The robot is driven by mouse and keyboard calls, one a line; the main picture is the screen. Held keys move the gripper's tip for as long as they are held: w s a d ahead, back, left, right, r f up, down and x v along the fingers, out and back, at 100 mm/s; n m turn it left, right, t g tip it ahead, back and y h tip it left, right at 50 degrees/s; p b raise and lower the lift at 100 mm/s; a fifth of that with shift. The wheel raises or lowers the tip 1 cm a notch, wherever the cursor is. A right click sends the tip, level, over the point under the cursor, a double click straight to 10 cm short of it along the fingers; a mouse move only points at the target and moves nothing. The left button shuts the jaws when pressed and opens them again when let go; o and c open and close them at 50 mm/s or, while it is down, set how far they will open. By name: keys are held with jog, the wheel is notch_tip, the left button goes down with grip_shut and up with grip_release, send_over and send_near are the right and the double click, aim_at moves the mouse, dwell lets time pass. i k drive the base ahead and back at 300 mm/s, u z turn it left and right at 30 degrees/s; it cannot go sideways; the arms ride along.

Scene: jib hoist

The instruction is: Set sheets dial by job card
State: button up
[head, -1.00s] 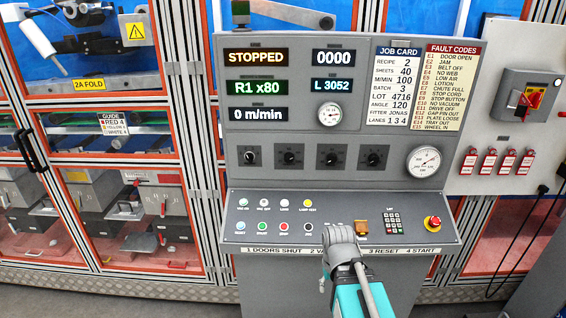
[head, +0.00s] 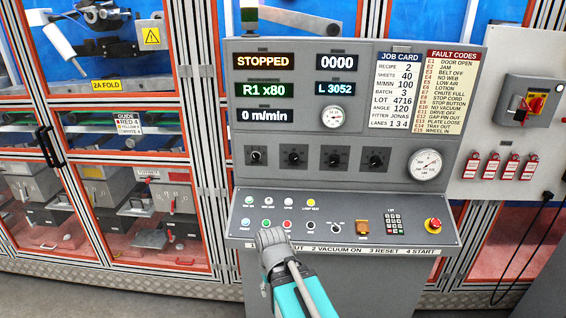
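The job card (head: 397,88) on the upper panel reads SHEETS 40, RECIPE 2, M/MIN 100, BATCH 3. A green display (head: 264,90) reads R1 x80. Below are four black dials in a row: the first (head: 256,156), second (head: 294,157), third (head: 333,158) and fourth (head: 375,160). Their labels are too small to read, so I cannot tell which is the sheets dial. My gripper (head: 271,238) is in front of the sloped button desk, below the dials and apart from them. Its fingers are seen from behind, and their opening is hidden.
The desk (head: 380,237) carries several coloured buttons, a keypad (head: 394,221) and a red emergency stop (head: 432,224). Displays read STOPPED (head: 264,62) and 0 m/min. A red-yellow switch (head: 535,104) and red tags hang at right. Orange-framed machine doors stand at left.

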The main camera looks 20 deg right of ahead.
aim_at(292, 158)
jog(key=u, duration=0.05)
jog(key=k, duration=1.15)
jog(key=z, duration=0.8)
jog(key=i, duration=1.05)
jog(key=u, duration=0.05)
